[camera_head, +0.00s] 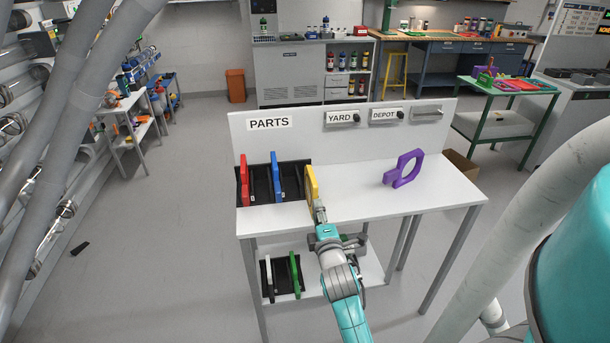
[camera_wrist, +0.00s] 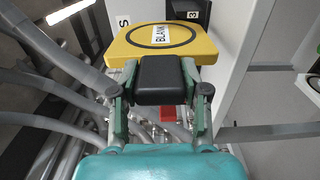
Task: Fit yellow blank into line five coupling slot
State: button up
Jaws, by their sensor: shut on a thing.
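The yellow blank (camera_head: 311,185) is upright at the right end of the black rack on the white table in the head view. It is a flat plate, seen nearly edge-on there. In the wrist view the yellow blank (camera_wrist: 195,45) shows its face with a black ring and a "BLANK" label. My gripper (camera_head: 319,208) is shut on it at its near edge, and in the wrist view my gripper (camera_wrist: 160,85) has its fingers on either side of the plate's handle end. I cannot tell whether the blank still touches the rack. The line five coupling slot cannot be made out.
The black rack (camera_head: 262,190) holds a red plate (camera_head: 244,180) and a blue plate (camera_head: 277,178). A purple ring-shaped piece (camera_head: 403,169) stands on the table's right half. White and green plates (camera_head: 295,272) are on the lower shelf. Pipes run along the left.

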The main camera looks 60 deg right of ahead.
jog(key=shift+v, duration=2.55)
